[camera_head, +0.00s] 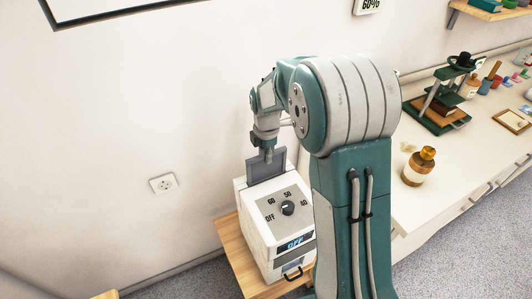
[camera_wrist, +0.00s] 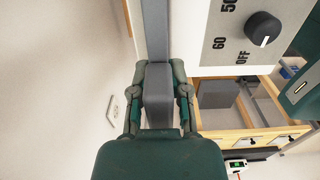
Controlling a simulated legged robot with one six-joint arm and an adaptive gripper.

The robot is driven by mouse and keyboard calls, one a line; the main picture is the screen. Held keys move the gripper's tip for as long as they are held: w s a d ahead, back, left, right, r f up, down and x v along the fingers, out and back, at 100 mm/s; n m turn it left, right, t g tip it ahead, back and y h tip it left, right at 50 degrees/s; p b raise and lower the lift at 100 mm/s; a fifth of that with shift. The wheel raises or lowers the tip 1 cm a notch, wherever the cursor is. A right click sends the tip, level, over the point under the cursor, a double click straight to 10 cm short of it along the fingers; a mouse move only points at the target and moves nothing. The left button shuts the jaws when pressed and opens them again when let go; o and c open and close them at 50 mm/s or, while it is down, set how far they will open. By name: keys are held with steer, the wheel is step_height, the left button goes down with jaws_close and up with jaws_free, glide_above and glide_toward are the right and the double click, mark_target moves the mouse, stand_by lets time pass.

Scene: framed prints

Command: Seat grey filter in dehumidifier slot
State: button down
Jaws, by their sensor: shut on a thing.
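The dehumidifier (camera_head: 262,240) is a white box with a dial (camera_head: 288,208) and a display reading OFF. The grey filter (camera_head: 261,173) stands upright at the top rear edge of the box. My gripper (camera_head: 267,156) points down at it from above. In the wrist view, my gripper (camera_wrist: 159,72) is shut on the filter's grey grip block (camera_wrist: 158,97), one finger on each side. The filter's grey panel (camera_wrist: 156,30) runs beside the white dehumidifier (camera_wrist: 199,20). The slot itself is hidden; I cannot tell how deep the filter sits.
The dehumidifier rests on a wooden stand (camera_head: 232,236) near the wall, which has a socket (camera_head: 163,184). A white counter (camera_head: 470,150) at the right holds a brown jar (camera_head: 419,167), a green press-like device (camera_head: 437,105) and small items. My arm hides part of the counter.

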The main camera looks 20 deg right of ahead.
mark_target(266, 172)
steer(key=shift+f, duration=4.2)
steer(key=c, duration=0.5)
jaws_free()
steer(key=shift+r, duration=0.15)
step_height(266, 172, up, 11)
steer(key=shift+r, duration=0.35)
